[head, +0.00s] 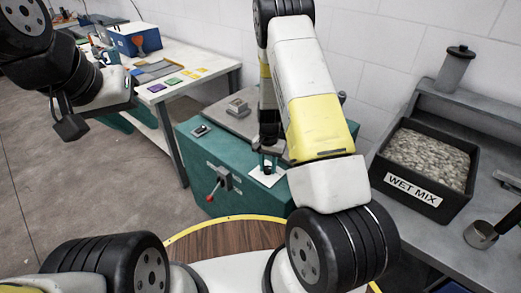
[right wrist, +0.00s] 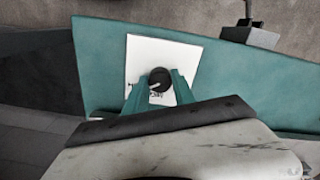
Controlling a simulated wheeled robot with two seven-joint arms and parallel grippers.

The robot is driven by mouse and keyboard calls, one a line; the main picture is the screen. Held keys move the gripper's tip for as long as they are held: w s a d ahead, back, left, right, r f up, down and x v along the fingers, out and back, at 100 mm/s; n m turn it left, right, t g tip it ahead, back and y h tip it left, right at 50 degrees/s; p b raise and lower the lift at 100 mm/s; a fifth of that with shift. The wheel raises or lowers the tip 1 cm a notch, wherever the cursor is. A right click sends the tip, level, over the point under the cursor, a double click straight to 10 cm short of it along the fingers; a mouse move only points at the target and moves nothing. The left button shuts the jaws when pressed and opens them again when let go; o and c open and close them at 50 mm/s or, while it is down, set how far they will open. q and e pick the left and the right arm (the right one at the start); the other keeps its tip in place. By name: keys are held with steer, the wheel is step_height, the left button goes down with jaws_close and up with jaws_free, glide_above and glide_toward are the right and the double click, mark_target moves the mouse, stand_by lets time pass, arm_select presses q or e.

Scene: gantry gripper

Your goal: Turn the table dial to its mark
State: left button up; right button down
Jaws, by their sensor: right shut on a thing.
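The dial is a round black knob (right wrist: 160,77) on a white square plate (right wrist: 150,50). A short pale pointer line on it slants toward the lower left in the right wrist view. Small dark lettering shows on the plate beside and below the knob, too small to read. In the head view the white plate (head: 271,180) lies on top of the teal cabinet (head: 190,152). My right gripper (right wrist: 159,84) has its teal fingers on both sides of the knob and is shut on it. My left gripper (head: 70,122) hangs at upper left, away from the cabinet; its fingers are unclear.
A red-tipped lever (head: 220,182) sticks out of the cabinet's front. A small dark switch box (head: 201,130) sits on its top. A black "WET MIX" bin (head: 418,168) and a metal cup (head: 481,235) are at right. A white workbench (head: 200,78) stands behind at left.

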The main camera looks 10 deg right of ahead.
mark_target(268, 168)
steer(key=shift+w+m, duration=0.1)
steer(key=shift+m, duration=0.4)
steer(key=c, duration=1.1)
jaws_free()
steer(key=shift+o, duration=0.2)
step_height(268, 168, up, 8)
steer(key=shift+f, duration=0.1)
